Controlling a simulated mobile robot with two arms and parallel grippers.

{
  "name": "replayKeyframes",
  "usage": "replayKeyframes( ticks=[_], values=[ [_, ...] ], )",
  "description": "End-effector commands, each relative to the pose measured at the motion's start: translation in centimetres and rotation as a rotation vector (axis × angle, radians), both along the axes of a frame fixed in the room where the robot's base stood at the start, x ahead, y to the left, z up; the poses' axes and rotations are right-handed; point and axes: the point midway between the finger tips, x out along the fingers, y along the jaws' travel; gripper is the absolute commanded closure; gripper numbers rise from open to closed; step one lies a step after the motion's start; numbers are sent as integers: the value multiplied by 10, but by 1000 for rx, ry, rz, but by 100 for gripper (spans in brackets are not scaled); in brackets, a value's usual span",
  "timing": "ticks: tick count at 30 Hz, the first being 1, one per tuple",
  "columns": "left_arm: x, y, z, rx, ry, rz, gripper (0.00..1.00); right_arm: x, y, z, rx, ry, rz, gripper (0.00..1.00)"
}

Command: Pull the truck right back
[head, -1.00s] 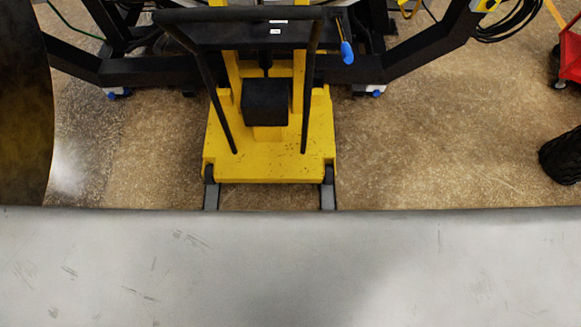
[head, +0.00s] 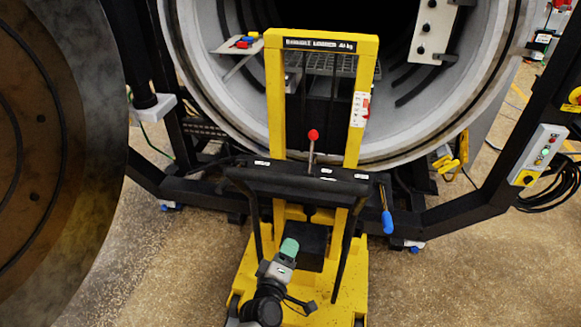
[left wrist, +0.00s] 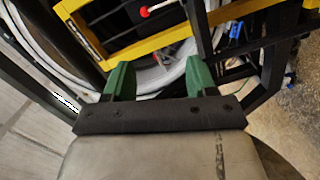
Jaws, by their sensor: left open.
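The yellow loader truck (head: 325,42) stands in front of the open round furnace (head: 205,75), its mast upright before the opening. A black handle bar (head: 300,178) runs across its near side, on two black side tubes. A red-knobbed lever (head: 313,135) rises behind the bar, and a blue-gripped lever (head: 387,220) hangs at its right end. My left gripper (head: 289,247) is below and on the near side of the bar, apart from it. In the left wrist view its green fingers (left wrist: 158,80) are spread with nothing held between them. My right gripper is out of view.
The furnace door (head: 60,130) stands swung open at the left. The dark furnace frame (head: 450,212) spreads on both sides of the truck. A control box (head: 543,150) and coiled black cables (head: 550,190) are at the right. Brown floor (head: 480,275) is clear at the lower right.

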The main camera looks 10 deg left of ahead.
Motion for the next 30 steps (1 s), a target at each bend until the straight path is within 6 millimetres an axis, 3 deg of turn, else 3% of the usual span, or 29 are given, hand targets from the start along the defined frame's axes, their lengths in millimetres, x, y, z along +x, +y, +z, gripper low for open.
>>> replayKeyframes(
  ticks=[1, 3, 7, 11, 24, 30],
  values=[
    [9, 3, 44, -92, -75, 31, 43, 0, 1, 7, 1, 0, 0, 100],
    [15, 7, 84, -194, -152, 58, 43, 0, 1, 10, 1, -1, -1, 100],
    [19, 13, 123, -302, -229, 83, 43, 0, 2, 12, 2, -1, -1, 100],
    [27, 15, 133, -324, -247, 87, 43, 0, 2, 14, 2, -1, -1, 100],
    [103, 15, 148, -317, -244, 85, 43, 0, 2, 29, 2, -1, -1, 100],
    [122, 14, 150, -318, -243, 86, 43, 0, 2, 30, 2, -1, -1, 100]
  ],
)
